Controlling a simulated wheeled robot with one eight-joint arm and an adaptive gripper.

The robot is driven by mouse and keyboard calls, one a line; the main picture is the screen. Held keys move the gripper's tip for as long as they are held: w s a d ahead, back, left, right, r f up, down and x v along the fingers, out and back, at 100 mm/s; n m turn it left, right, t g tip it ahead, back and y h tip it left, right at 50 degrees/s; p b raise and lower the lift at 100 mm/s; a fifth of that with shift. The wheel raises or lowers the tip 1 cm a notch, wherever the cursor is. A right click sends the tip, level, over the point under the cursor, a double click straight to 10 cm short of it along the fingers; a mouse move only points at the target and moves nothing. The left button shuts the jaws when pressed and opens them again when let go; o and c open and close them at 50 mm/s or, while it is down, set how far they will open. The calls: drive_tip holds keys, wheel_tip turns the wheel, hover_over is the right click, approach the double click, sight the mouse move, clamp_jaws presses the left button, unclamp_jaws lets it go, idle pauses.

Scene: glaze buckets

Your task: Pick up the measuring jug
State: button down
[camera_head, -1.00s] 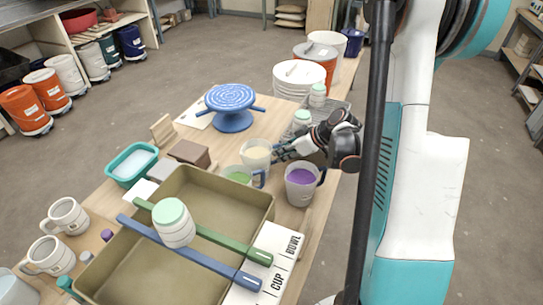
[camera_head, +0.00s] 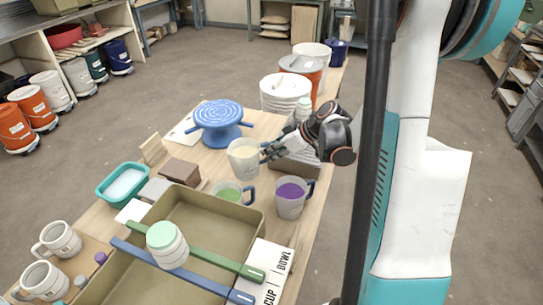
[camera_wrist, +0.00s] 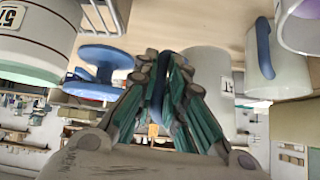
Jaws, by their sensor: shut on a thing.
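Three grey measuring jugs with blue handles show in the head view. The one with cream-coloured content (camera_head: 243,161) is beside my gripper (camera_head: 266,153), which is shut on its handle; it looks raised a little above the table. The green-filled jug (camera_head: 229,192) and the purple-filled jug (camera_head: 291,197) stand nearer, behind the tray. In the wrist view my gripper (camera_wrist: 160,75) closes on a blue handle, with the held jug's pale wall (camera_wrist: 209,75) right behind it. The purple-filled jug also shows there, at the top right (camera_wrist: 297,35).
A blue banding wheel (camera_head: 219,117) stands to the left of the held jug. White buckets (camera_head: 284,92) stand behind. An olive tray (camera_head: 252,222) with green and blue bars across it and a lidded jar (camera_head: 167,246) fills the near table. A teal tub (camera_head: 119,197) is at the left.

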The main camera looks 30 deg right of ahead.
wheel_tip(320, 180, up, 13)
drive_tip(key=p, duration=0.4)
drive_tip(key=shift+f, duration=0.15)
idle(0.4)
idle(0.3)
idle(1.3)
